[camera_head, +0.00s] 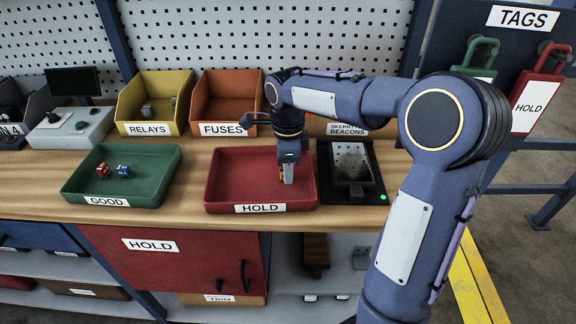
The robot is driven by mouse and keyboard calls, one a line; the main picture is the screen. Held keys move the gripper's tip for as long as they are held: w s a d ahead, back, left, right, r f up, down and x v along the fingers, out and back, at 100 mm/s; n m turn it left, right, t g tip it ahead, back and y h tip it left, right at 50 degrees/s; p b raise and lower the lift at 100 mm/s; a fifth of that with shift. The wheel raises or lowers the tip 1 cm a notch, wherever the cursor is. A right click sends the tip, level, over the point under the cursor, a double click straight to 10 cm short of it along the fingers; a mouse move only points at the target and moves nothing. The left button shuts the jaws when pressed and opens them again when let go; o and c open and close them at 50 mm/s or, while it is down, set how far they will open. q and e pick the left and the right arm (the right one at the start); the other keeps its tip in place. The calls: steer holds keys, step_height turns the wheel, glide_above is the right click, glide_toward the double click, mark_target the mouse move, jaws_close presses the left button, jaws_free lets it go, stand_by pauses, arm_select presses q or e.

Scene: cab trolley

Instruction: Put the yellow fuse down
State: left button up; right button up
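My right gripper (287,178) points down into the red HOLD tray (228,185), right of the tray's middle, with its fingertips low near the tray floor. A small orange-yellow bit, likely the yellow fuse (281,173), shows at the left side of the fingers. The fingers hide most of it. I cannot tell whether they grip it or whether it touches the tray floor. My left gripper is not in view.
A green GOOD tray (151,163) on the left holds a red fuse (103,170) and a blue fuse (123,170). RELAYS (148,128) and FUSES (222,129) bins stand behind. A black device (352,190) with a green light sits close right of the HOLD tray.

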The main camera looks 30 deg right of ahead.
steer(key=shift+r, duration=0.2)
step_height(320, 180, up, 12)
steer(key=p, duration=0.2)
steer(key=s+a+f+n+t+y, duration=0.2)
steer(key=s+a+f+n, duration=0.2)
steer(key=s+n, duration=0.7)
steer(key=s+a+f+n+t+y+p, duration=0.1)
steer(key=s+a+f+n+t, duration=0.2)
steer(key=s+n, duration=0.8)
steer(key=shift+a+f+t+y, duration=0.3)
steer(key=shift+a+f+y, duration=0.1)
steer(key=shift+f, duration=0.3)
